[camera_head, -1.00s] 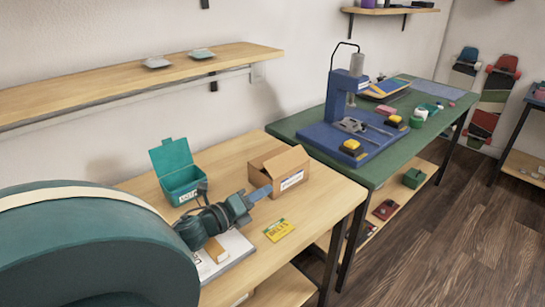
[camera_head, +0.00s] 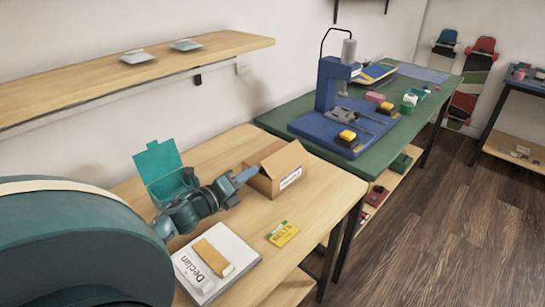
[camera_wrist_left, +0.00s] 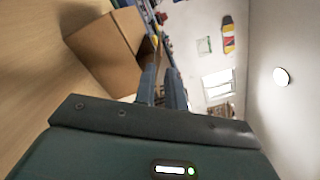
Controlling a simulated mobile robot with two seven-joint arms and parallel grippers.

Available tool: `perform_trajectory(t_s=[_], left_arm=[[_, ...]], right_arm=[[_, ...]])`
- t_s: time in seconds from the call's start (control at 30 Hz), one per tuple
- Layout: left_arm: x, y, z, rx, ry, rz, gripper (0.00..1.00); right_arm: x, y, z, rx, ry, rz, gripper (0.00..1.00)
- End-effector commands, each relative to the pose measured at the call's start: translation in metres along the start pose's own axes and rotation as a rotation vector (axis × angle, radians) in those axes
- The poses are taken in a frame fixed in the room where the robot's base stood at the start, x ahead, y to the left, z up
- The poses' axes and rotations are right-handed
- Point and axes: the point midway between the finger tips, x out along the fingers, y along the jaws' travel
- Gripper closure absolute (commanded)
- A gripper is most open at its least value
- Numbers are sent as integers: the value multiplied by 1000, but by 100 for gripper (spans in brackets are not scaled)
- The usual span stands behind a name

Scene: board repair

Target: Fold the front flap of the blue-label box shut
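The cardboard box with the blue-edged label (camera_head: 283,172) stands on the wooden bench, its label side facing right and front. A cardboard flap stands out at its left top; my gripper hides part of that side. My left gripper (camera_head: 246,174) is at the box's left front side, fingers pointing at it and close together, with nothing visible between them. In the left wrist view the box (camera_wrist_left: 103,48) is at upper left, beside my fingers (camera_wrist_left: 161,82). I cannot tell whether they touch it. My right gripper is not in view.
An open teal bin (camera_head: 160,165) stands behind my left wrist. A green table (camera_head: 300,108) with a blue press (camera_head: 330,85) stands to the right.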

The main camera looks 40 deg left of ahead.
Motion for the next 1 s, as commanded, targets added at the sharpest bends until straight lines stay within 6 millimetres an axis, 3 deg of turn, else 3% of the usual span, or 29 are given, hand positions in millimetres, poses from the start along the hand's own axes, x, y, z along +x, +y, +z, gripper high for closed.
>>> perform_trajectory(t_s=[0.2,0.5,0.7,1.0], left_arm=[[43,-1,1,0,-3,-3,88],[87,0,1,0,-2,-1,88],[100,0,0,-1,0,0,88],[101,0,0,-1,0,0,88]], right_arm=[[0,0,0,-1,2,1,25],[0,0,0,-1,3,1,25],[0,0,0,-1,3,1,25],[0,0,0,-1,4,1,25]])
